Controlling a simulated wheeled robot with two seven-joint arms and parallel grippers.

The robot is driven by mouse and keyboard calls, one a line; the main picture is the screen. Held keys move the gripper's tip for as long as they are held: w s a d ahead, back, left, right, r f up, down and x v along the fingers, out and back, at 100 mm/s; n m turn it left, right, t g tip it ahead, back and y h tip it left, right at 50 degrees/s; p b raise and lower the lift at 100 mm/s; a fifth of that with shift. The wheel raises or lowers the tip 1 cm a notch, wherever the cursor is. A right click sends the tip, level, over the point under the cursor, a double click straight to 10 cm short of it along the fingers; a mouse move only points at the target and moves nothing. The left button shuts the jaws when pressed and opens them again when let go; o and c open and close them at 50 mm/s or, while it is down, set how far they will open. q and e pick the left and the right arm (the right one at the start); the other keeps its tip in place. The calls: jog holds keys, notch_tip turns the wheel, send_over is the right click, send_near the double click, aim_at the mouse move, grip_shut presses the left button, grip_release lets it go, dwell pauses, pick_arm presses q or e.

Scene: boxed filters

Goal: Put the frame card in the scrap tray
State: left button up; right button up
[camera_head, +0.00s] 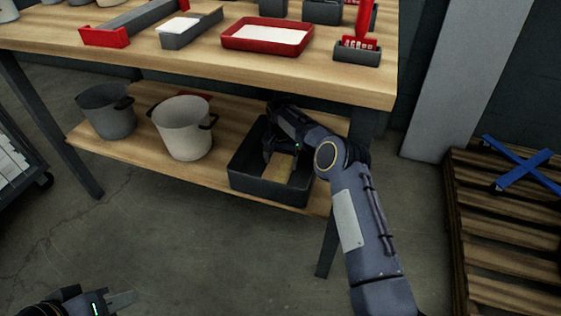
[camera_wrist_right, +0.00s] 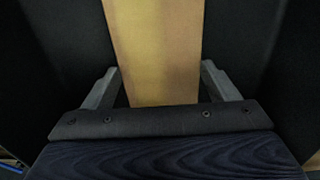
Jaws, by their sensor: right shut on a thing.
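A tan card (camera_head: 283,168), which looks like the frame card, is in the dark open tray (camera_head: 262,188) on the lower shelf. I take this dark tray to be the scrap tray. My right gripper (camera_head: 282,149) reaches down into the tray and is shut on the card. In the right wrist view the card (camera_wrist_right: 155,50) runs between the two grey fingers (camera_wrist_right: 160,78), with dark walls on both sides. The card's far end is out of that view. My left gripper (camera_head: 118,299) is at the bottom left, over the floor, away from the table; its opening is unclear.
A grey pot (camera_head: 107,112) and a cream pot (camera_head: 183,130) stand left of the dark tray on the shelf. The tabletop (camera_head: 200,60) overhangs it, holding a red tray (camera_head: 267,47) with white contents. A wooden pallet (camera_head: 510,225) lies at right. The floor in front is clear.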

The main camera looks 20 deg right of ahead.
aim_at(281, 165)
jog(key=shift+f, duration=0.1)
jog(key=o, duration=0.9)
notch_tip(281, 165, up, 8)
jog(key=p, duration=0.2)
jog(key=shift+p, duration=0.4)
jog(key=shift+f, duration=0.1)
